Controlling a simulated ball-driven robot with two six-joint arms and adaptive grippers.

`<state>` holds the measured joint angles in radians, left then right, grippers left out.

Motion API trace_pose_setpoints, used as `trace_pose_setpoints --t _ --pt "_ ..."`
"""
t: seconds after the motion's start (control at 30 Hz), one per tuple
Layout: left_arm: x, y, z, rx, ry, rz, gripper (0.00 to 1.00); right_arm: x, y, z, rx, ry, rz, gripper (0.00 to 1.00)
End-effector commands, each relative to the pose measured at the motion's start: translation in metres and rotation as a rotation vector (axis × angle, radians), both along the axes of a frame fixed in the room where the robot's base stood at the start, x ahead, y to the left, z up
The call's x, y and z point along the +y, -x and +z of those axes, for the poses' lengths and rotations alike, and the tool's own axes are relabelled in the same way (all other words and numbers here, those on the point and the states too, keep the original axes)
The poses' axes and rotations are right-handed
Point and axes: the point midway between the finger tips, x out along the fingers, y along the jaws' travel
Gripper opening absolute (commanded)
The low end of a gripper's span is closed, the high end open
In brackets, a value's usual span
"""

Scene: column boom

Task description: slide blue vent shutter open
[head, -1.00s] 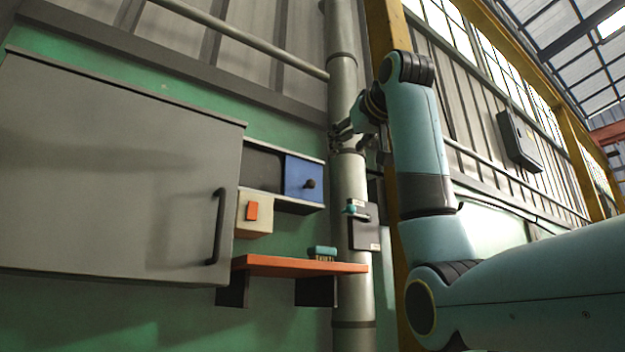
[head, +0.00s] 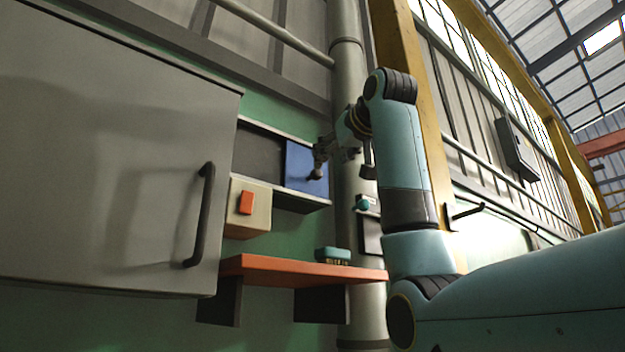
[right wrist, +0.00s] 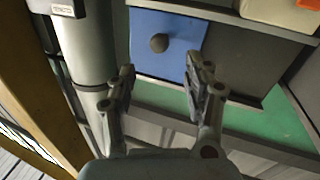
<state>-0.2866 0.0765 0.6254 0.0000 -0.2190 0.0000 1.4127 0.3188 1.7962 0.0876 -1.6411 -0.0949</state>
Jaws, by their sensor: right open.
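The blue vent shutter (head: 297,160) is a flat panel at the right end of a framed slot (head: 260,150) on the green wall. A dark grey recess shows to its left. A dark round knob (head: 315,175) sticks out of the shutter; the knob also shows in the right wrist view (right wrist: 158,43). My right gripper (head: 322,160) is at the shutter's right side, close to the knob. In the right wrist view the gripper (right wrist: 160,80) is open, its fingers apart with the knob ahead between them. Nothing is held. My left gripper is out of view.
A large grey cabinet door (head: 90,170) with a black handle (head: 203,215) is at left. Below the slot are a beige box with an orange button (head: 246,203) and an orange shelf (head: 290,272) bearing a teal brush (head: 332,254). A grey pipe (head: 345,80) stands at right.

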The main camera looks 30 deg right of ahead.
Motion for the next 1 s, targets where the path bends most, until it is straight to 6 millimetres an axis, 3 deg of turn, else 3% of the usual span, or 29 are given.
trace_pose_setpoints --t 0.3,0.5,0.7,0.9,1.0 --pt "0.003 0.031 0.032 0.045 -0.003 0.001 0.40 -0.014 -0.058 0.004 0.005 -0.001 -0.001 0.51" --pt "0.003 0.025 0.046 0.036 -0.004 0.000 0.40 -0.020 -0.087 0.003 0.002 0.000 0.000 0.51" --pt "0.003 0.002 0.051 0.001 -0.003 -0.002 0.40 -0.023 -0.098 0.000 -0.001 0.000 0.000 0.51" --pt "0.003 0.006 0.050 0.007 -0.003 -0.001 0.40 -0.023 -0.098 -0.001 0.000 0.000 0.000 0.51" --pt "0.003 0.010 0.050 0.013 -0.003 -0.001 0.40 -0.023 -0.098 0.000 0.000 0.000 0.000 0.41"
